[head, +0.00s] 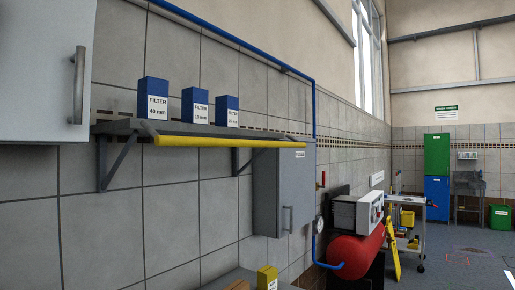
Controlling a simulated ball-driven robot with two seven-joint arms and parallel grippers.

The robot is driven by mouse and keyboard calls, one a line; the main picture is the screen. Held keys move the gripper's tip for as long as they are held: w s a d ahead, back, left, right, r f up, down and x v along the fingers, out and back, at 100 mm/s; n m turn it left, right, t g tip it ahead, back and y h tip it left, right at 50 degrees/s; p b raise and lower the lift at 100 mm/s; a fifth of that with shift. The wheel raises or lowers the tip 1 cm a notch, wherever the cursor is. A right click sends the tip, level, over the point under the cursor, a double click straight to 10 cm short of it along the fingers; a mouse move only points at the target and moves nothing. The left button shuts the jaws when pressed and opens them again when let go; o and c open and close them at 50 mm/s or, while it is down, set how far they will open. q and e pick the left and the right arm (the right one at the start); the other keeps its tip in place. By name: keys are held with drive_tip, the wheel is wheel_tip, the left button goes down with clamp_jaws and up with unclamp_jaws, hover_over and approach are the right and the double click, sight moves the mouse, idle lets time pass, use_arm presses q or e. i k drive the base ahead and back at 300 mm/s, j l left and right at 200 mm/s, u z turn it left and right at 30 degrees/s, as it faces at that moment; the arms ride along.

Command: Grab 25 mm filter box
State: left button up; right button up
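Three blue-and-white filter boxes stand upright in a row on a grey wall shelf (118,128). The nearest, left box (153,97) is the largest in view and its label reads FILTER 40 mm. The middle box (195,105) and the right box (227,111) also carry FILTER labels, but their sizes are too small to read surely. I cannot tell which one is marked 25 mm. Neither of my grippers shows in the head view.
A yellow rail (225,143) runs along the shelf front. A white cabinet (45,70) hangs at left. A grey wall cabinet (285,190) is below the shelf's far end. A red compressor tank (355,250) and a trolley (408,225) stand beyond; open floor lies at right.

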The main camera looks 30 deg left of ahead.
sight(226, 106)
drive_tip(key=u, duration=1.35)
